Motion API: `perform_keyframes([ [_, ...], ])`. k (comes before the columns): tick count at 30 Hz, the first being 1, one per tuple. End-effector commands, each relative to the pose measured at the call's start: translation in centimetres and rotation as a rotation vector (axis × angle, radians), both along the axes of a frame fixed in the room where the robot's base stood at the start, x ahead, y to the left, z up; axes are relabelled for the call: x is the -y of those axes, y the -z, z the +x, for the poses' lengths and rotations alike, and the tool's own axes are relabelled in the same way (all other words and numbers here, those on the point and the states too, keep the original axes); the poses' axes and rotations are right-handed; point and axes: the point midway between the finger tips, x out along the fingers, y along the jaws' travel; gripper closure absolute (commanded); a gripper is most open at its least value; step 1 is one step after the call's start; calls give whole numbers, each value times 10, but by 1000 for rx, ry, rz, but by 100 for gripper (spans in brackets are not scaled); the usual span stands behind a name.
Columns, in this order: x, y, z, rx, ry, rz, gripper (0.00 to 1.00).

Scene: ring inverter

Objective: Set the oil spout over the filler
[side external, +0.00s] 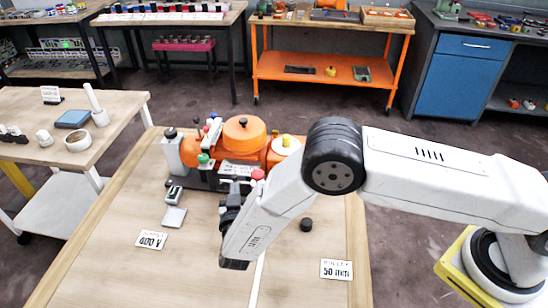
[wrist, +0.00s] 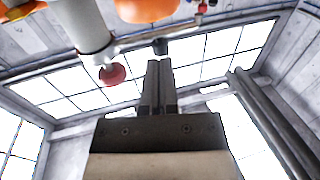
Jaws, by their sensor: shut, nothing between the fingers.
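The orange machine (side external: 240,140) stands at the back of the wooden table, with a round orange tank and a black knob on top. Green, red and yellow knobs show around it. I cannot tell which parts are the oil spout and the filler. My gripper (side external: 235,186) is shut and empty, close in front of the machine, left of the red knob (side external: 258,174). In the wrist view, the shut fingers (wrist: 160,66) point up the picture; a red knob (wrist: 112,74) on a white cylinder (wrist: 80,25) shows to their left, apart from them.
A small black round piece (side external: 306,224) lies right of my arm. Cards reading 400 V (side external: 151,240) and 50 mm (side external: 336,270) lie on the table, with a small grey plate (side external: 174,217) on the left. The table's front left is clear. A side bench (side external: 115,122) stands left.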

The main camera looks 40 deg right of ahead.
Motion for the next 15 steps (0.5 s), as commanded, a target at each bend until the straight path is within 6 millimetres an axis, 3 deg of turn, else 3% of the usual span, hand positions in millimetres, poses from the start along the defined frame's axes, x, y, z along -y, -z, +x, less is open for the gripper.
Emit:
perform_keyframes([
  [15,6,0,10,1,0,-1,100],
])
